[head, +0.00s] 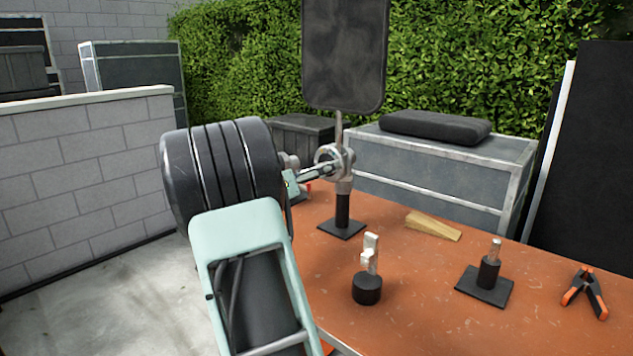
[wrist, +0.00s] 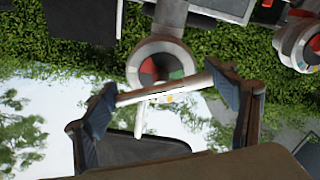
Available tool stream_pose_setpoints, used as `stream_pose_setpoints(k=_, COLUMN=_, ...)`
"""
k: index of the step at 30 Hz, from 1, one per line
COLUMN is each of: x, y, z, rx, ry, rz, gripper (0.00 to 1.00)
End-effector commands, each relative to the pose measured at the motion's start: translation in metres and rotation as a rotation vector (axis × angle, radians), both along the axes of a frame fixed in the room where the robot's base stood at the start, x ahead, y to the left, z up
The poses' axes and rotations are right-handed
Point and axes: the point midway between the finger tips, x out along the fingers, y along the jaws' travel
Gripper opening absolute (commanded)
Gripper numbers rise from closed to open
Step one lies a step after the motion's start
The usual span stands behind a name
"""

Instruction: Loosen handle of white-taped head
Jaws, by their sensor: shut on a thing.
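A grey metal grip head (head: 335,160) sits on a short stand with a black base, a dark panel above it. My gripper (head: 312,176) reaches it from the left, partly hidden behind my arm. In the wrist view the head's round face (wrist: 160,62) shows dark, red and green parts inside a pale ring. A pale bar handle (wrist: 165,94) crosses in front of it, between the two fingers of my gripper (wrist: 168,97). My gripper is shut on this handle, with a finger at each end. I cannot clearly make out the white tape.
The orange table (head: 420,290) holds a pale clamp piece on a black round base (head: 367,287), a wooden wedge (head: 433,226), a pin on a square base (head: 487,280) and an orange-tipped clamp (head: 583,292). Another round head (wrist: 303,42) shows at the wrist view's right.

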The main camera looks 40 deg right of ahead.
Motion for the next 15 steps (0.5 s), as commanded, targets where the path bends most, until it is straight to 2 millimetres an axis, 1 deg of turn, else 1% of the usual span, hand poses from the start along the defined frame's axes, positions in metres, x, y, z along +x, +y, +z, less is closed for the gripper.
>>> stream_pose_setpoints(k=1, x=0.0002, y=0.0009, z=-0.0046, rx=-0.004, ry=0.043, rz=0.001, gripper=0.55)
stream_pose_setpoints(k=15, x=-0.0022, y=0.0004, z=0.0002, rx=-0.042, ry=0.490, rz=0.000, gripper=0.55)
